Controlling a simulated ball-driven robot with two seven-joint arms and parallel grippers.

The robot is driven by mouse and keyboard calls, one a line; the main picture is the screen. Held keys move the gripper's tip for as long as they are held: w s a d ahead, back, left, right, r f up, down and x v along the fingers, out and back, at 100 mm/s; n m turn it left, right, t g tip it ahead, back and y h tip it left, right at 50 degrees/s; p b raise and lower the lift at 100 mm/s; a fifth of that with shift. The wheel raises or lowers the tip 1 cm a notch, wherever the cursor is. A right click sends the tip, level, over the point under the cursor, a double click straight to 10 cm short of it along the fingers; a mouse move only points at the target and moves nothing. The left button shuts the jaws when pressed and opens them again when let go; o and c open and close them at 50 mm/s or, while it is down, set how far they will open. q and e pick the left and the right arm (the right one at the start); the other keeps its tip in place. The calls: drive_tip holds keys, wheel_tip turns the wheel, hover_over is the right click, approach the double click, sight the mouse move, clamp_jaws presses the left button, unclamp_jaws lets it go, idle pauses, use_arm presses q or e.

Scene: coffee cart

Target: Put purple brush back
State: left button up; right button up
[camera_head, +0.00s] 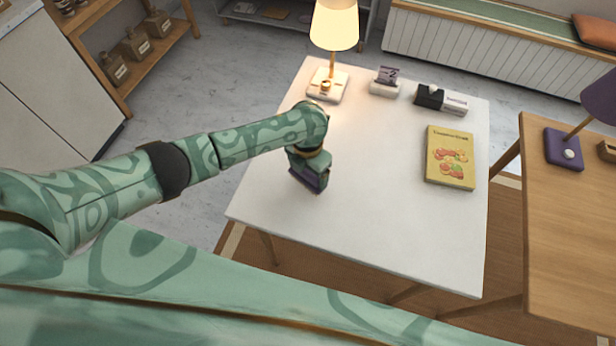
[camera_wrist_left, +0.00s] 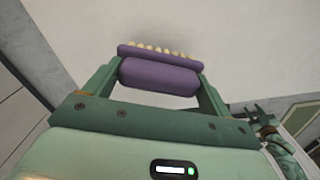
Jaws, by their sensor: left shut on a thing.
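The purple brush (camera_wrist_left: 160,76) is between the two fingers of my left gripper (camera_wrist_left: 158,82) in the left wrist view. Its pale bristles show along the far edge of its purple body. My left gripper is shut on it. In the head view the left gripper (camera_head: 311,180) is over the left part of the white table (camera_head: 370,220), and a dark purple bit of the brush (camera_head: 308,178) shows at its end. I cannot tell whether the brush touches the table.
A lit lamp (camera_head: 334,30) stands at the table's back left. A grey holder (camera_head: 384,86) and a black and white holder (camera_head: 441,98) stand at the back. A yellow book (camera_head: 450,158) lies on the right. The table's front and middle are clear. A wooden table (camera_head: 570,230) stands at right.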

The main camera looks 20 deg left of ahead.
sight(308, 177)
use_arm(q)
drive_tip(key=shift+f+b, duration=0.35)
drive_tip(key=shift+f, duration=1)
drive_tip(key=shift+s+f, duration=0.1)
drive_tip(key=shift+f, duration=0.1)
drive_tip(key=o, duration=0.8)
drive_tip(key=shift+c, duration=0.2)
wheel_tip(308, 177, up, 12)
drive_tip(key=p, duration=0.5)
drive_tip(key=shift+r, duration=0.2)
